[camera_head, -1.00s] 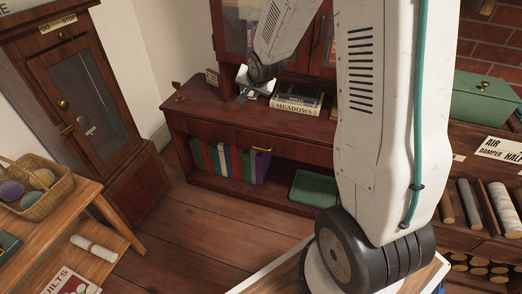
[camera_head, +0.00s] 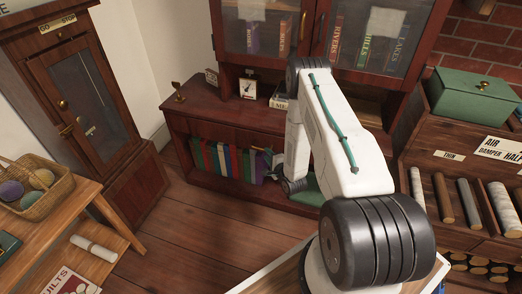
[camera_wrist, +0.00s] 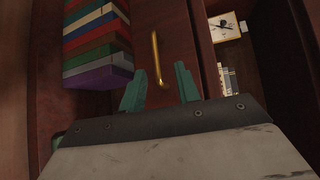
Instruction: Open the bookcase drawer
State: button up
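The bookcase drawer (camera_head: 225,137) is a dark red wood front under the bookcase's counter top, and it looks closed. In the wrist view, the drawer front (camera_wrist: 178,35) carries a brass bar handle (camera_wrist: 156,58). My gripper (camera_wrist: 160,87) is open, its two green fingers apart, with the near end of the handle lying between the fingertips in the picture. I cannot tell whether they touch it. In the head view, my gripper (camera_head: 270,158) is low in front of the drawer, and the handle is mostly hidden there.
Coloured books (camera_head: 220,160) stand on the open shelf below the drawer. A small clock or dial (camera_head: 247,88) and stacked books (camera_head: 281,101) sit on the counter. Glass doors (camera_head: 355,45) are above. A side table with a basket (camera_head: 38,195) stands left. The floor (camera_head: 185,225) between is clear.

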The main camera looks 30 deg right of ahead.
jog(key=w, duration=0.2)
jog(key=w+f, duration=0.1)
jog(key=w, duration=0.1)
jog(key=w+f, duration=0.1)
jog(key=w, duration=0.2)
jog(key=shift+d, duration=0.4)
jog(key=shift+c, duration=0.2)
